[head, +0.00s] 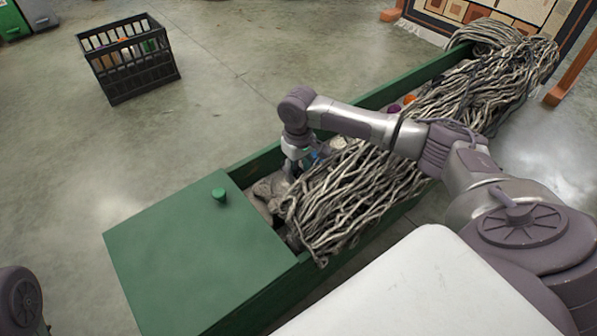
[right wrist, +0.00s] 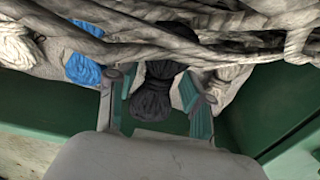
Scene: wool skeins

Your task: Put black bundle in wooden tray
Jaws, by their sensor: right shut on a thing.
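My right gripper (head: 297,168) reaches down into a long green trough (head: 262,165), beside its flat lid part. In the right wrist view, my right gripper (right wrist: 157,100) is shut on the black bundle (right wrist: 152,101), a dark wool skein with a pinched middle, between its two fingers. The bundle is hidden in the head view by the arm and trough contents. I cannot make out a separate wooden tray in either view. My left gripper is out of view.
Thick grey yarn strands (head: 350,190) drape over the trough and hang close above the gripper. A blue skein (right wrist: 82,68) and a white skein (right wrist: 18,45) lie nearby. A black crate (head: 130,65) stands on the open floor at back left.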

